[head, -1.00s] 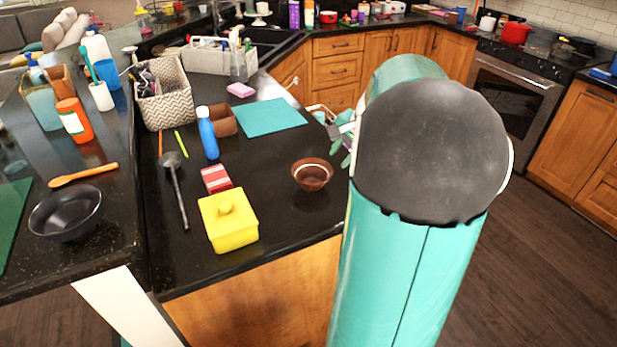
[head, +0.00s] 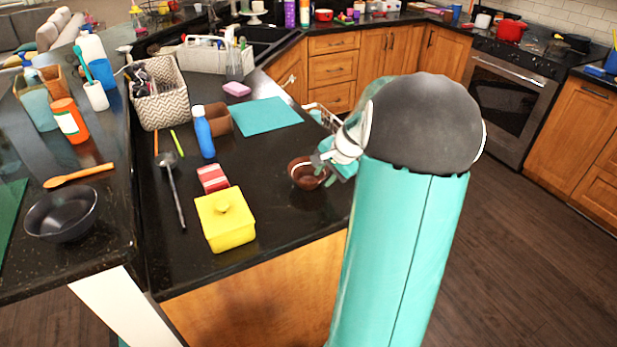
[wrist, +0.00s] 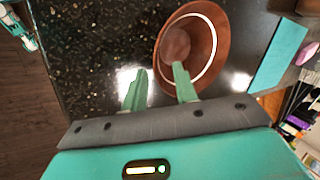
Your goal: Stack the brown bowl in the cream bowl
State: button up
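The brown bowl (head: 301,178) stands upright on the black counter, right of the yellow box, with a pale ring inside it. It also shows in the wrist view (wrist: 213,63). My gripper (wrist: 159,70) is open and empty at the bowl's near edge. In the wrist view one green finger overlaps the bowl's inside and the other lies outside its left rim; I cannot tell whether either touches. In the head view my gripper (head: 322,165) partly covers the bowl's right side. I cannot make out a cream bowl in either view.
A yellow lidded box (head: 226,220), a red-and-white block (head: 213,178), a ladle (head: 175,190) and a blue bottle (head: 203,133) stand or lie left of the brown bowl. A teal mat (head: 265,116) lies behind it. A dark bowl (head: 62,214) sits on the left counter.

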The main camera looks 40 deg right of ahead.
grip_shut()
jog(key=shift+r, duration=0.1)
